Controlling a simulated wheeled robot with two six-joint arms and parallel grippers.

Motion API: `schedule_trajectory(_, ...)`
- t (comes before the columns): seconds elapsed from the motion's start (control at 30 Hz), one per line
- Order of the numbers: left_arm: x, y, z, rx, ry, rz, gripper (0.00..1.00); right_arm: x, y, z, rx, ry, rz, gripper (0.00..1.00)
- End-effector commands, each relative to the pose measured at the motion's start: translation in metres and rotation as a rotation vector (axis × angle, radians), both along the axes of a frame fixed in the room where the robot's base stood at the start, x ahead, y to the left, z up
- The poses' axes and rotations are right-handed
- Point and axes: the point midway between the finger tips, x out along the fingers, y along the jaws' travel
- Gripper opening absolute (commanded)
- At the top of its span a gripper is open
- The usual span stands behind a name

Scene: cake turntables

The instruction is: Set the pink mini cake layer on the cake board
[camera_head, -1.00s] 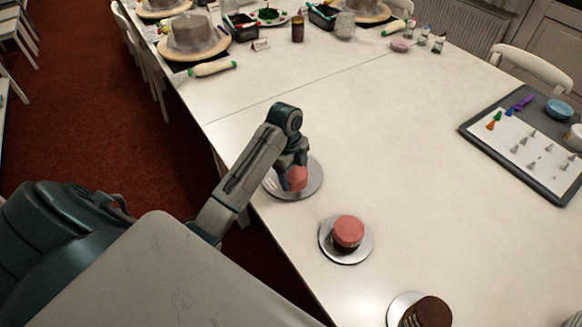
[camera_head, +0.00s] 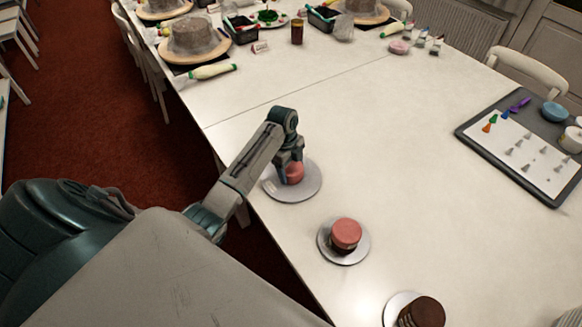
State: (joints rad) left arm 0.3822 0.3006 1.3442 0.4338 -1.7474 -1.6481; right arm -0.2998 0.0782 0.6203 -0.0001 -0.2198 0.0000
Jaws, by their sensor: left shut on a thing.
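My left gripper (camera_head: 290,168) points down over the farthest of the silver cake boards (camera_head: 309,186). It is shut on a pink mini cake layer (camera_head: 294,174), which is partly hidden by the fingers. The layer is at or just above the board; I cannot tell whether it touches. Nearer to me, another silver board (camera_head: 330,252) bears a dark layer with a pink layer (camera_head: 346,232) on top. My right gripper is not in view.
A third board (camera_head: 393,306) with a brown layered cake (camera_head: 424,312) stands at the bottom. A dark tray (camera_head: 478,139) with piping tips lies at the right. The table's middle is clear.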

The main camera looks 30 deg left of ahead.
Motion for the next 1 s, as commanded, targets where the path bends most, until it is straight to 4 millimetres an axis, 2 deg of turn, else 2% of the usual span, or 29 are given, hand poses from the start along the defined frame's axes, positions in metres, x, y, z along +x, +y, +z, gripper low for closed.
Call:
schedule_trajectory(0.07, 0.000, 0.000, -0.003, 0.000, 0.001, 0.000, 0.45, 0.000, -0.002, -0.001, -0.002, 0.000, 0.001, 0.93)
schedule_trajectory(0.1, 0.000, 0.000, -0.002, 0.000, 0.001, 0.000, 0.79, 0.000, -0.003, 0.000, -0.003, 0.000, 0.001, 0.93)
schedule_trajectory(0.17, 0.000, 0.000, -0.002, 0.000, 0.001, 0.000, 0.91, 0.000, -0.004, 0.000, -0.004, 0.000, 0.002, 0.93)
schedule_trajectory(0.2, 0.000, 0.000, -0.002, 0.000, 0.001, 0.000, 0.93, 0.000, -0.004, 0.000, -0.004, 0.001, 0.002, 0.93)
schedule_trajectory(0.57, 0.000, 0.001, 0.004, 0.001, -0.001, 0.000, 0.93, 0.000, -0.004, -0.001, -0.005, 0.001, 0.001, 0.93)
schedule_trajectory(0.77, 0.001, 0.007, 0.037, 0.003, -0.004, 0.000, 0.93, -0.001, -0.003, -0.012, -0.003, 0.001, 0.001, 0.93)
schedule_trajectory(1.0, 0.001, 0.015, 0.091, 0.003, -0.004, 0.001, 0.93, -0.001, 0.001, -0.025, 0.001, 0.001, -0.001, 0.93)
